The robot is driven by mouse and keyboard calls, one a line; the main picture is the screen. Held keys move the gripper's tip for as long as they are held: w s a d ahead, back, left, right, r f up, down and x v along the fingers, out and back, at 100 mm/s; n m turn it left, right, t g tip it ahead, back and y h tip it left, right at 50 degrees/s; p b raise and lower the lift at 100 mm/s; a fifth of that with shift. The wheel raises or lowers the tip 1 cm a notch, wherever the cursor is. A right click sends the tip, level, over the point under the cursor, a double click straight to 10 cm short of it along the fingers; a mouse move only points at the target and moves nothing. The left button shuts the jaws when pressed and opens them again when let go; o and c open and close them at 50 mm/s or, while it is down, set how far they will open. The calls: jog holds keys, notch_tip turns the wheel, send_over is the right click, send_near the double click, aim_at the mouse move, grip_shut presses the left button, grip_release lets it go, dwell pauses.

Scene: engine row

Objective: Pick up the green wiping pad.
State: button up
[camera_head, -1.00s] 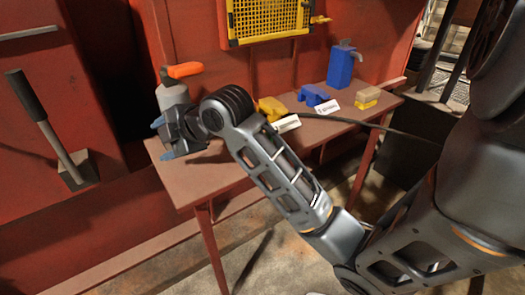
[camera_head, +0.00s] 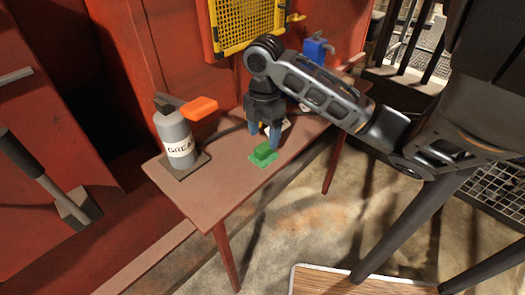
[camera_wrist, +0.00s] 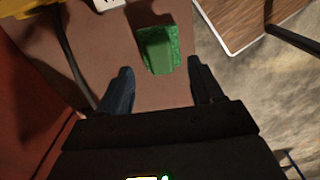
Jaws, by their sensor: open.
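The green wiping pad (camera_head: 262,155) lies on the brown table (camera_head: 205,192), near its front edge, with a raised block-like grip on top. In the wrist view the pad (camera_wrist: 158,48) lies beyond the fingertips, roughly between their lines. My gripper (camera_head: 264,139) points down over the table just behind the pad in the head view. Its two blue fingers are spread apart with nothing between them (camera_wrist: 160,80). The fingers do not visibly touch the pad.
A blue container (camera_head: 318,49) stands at the far right end. A yellow mesh panel (camera_head: 243,20) hangs behind.

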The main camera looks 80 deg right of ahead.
aim_at(264, 146)
jog(key=shift+f+p, duration=0.45)
jog(key=shift+f, duration=2.3)
jog(key=c, duration=1.1)
jog(key=shift+o, duration=0.2)
jog(key=shift+r, duration=0.1)
